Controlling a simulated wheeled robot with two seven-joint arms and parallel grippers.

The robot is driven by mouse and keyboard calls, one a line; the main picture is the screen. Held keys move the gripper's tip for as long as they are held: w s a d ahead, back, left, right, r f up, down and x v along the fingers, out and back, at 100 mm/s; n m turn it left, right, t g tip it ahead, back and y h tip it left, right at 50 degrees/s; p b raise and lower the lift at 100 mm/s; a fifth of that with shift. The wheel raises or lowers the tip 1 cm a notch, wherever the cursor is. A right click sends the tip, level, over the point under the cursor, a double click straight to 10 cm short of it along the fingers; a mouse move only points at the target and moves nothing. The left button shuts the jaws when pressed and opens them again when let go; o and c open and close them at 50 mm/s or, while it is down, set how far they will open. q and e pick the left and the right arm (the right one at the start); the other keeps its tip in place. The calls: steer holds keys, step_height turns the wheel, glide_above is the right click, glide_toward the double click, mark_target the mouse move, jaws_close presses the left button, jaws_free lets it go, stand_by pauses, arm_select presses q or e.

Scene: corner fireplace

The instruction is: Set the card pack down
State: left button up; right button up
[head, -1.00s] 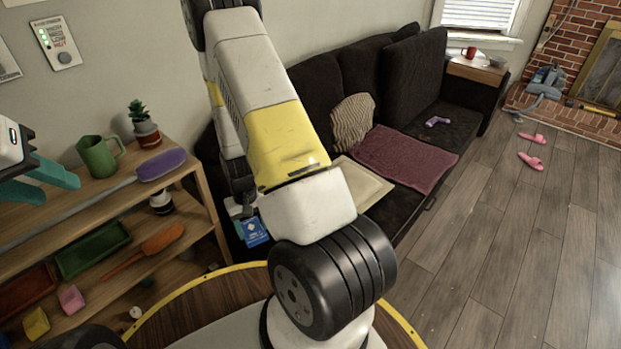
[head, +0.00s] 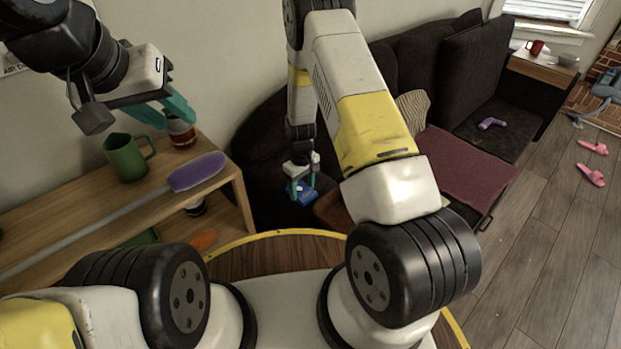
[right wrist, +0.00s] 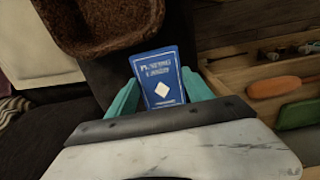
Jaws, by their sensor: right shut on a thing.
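The card pack (head: 301,191) is a blue box held in my right gripper (head: 302,184), beyond the shelf's right end and in front of the dark sofa. In the right wrist view, the card pack (right wrist: 160,77) sits between the teal fingers of my right gripper (right wrist: 162,90), its printed face with a white diamond towards the camera. I cannot tell whether the pack touches anything below. My left gripper (head: 180,112) has its teal fingers apart and empty, in front of the red and grey pot (head: 181,134) on the shelf.
The wooden shelf (head: 62,202) holds a green jug (head: 126,158) and a purple duster (head: 198,171). A brown, rough-textured basket-like thing (right wrist: 105,22) lies close to the pack. The dark sofa (head: 262,140) stands behind. Open floor (head: 545,235) lies at right.

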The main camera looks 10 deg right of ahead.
mark_target(302, 199)
steer(key=shift+f, duration=2.75)
steer(key=shift+f, duration=0.2)
steer(key=o, duration=1.4)
steer(key=shift+r, duration=0.1)
